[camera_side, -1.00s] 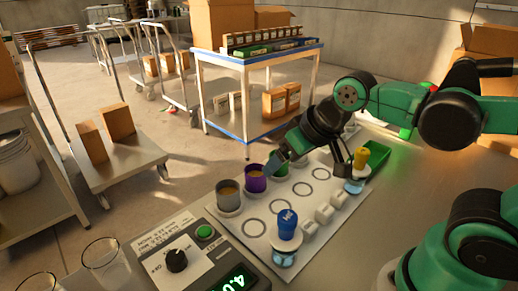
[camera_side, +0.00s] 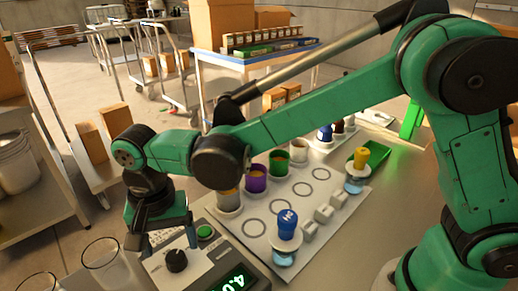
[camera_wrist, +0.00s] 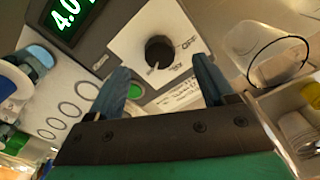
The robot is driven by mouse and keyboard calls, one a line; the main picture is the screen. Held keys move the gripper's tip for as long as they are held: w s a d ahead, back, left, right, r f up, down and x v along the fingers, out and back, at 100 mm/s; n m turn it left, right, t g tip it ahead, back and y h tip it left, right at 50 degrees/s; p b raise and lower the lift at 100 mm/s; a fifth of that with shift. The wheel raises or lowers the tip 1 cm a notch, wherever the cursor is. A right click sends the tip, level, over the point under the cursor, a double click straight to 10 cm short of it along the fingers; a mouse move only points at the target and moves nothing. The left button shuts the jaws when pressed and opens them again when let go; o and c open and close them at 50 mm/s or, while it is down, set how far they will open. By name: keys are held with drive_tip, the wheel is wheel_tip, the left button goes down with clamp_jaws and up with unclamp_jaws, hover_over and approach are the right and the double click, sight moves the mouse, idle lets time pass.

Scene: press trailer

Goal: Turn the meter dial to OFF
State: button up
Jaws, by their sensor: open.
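The meter (camera_side: 215,255) is a grey box at the front of the table with a lit green display, a green button (camera_side: 205,232) and a black dial (camera_side: 176,260) on a white plate. My gripper (camera_side: 165,240) hangs above the meter's left part, close to the dial, fingers pointing down. In the wrist view my gripper (camera_wrist: 162,75) is open and empty, its two blue-grey fingers apart. It does not appear to touch the dial.
Clear glasses (camera_side: 102,262) stand left of the meter. To its right, a white board (camera_side: 262,225) carries colored cups, including a purple cup (camera_side: 256,178), and a blue-capped bottle (camera_side: 287,228). My arm crosses above the board.

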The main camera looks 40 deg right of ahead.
sight(174, 257)
drive_tip(key=shift+f, duration=1.8)
clamp_jaws()
drive_tip(key=n, duration=0.5)
drive_tip(key=shift+n, duration=0.4)
drive_tip(key=n, duration=1.2)
drive_tip(key=shift+n, duration=0.3)
drive_tip(key=n, duration=0.5)
drive_tip(key=shift+n, duration=0.4)
